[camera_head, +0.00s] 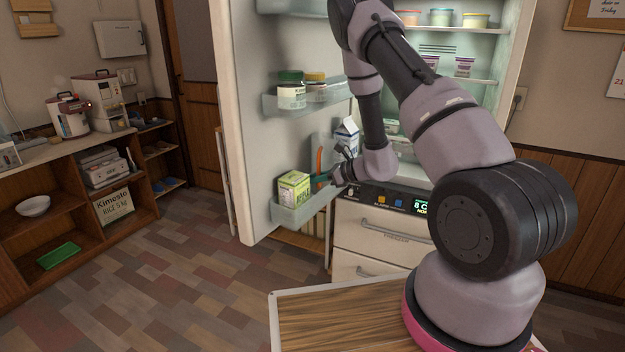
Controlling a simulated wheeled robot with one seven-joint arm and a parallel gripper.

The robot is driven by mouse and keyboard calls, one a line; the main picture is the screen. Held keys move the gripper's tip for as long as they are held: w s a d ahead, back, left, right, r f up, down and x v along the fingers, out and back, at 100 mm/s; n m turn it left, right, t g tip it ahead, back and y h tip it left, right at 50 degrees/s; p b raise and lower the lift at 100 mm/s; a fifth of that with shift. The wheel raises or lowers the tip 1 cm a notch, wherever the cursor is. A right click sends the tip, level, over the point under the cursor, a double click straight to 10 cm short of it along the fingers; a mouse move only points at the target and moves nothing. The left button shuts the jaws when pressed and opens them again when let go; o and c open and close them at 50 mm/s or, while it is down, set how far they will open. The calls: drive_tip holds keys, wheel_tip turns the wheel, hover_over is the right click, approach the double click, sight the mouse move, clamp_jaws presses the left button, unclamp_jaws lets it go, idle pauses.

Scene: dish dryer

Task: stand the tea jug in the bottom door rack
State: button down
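The bottom door rack (300,212) is the pale green bin low on the open fridge door. A green-and-white carton (292,189) stands at its near end. A narrow upright shape with an orange-brown strip and a bluish edge (320,156) shows above the rack, behind the carton; it looks like part of the tea jug, but most of it is hidden. My gripper (332,177) is at this spot, just right of the carton, with a small teal part at its fingers. I cannot tell whether the fingers are closed on it.
A white-and-blue milk carton (346,134) is close behind my gripper. The upper door rack (300,103) holds a green-lidded jar (291,90) and a yellow-lidded jar (315,86). Fridge drawers (383,228) are right of the door. The floor left of the door is clear.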

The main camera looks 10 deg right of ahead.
drive_tip(key=shift+f, duration=0.15)
drive_tip(key=c, duration=0.9)
unclamp_jaws()
drive_tip(key=shift+o, duration=0.2)
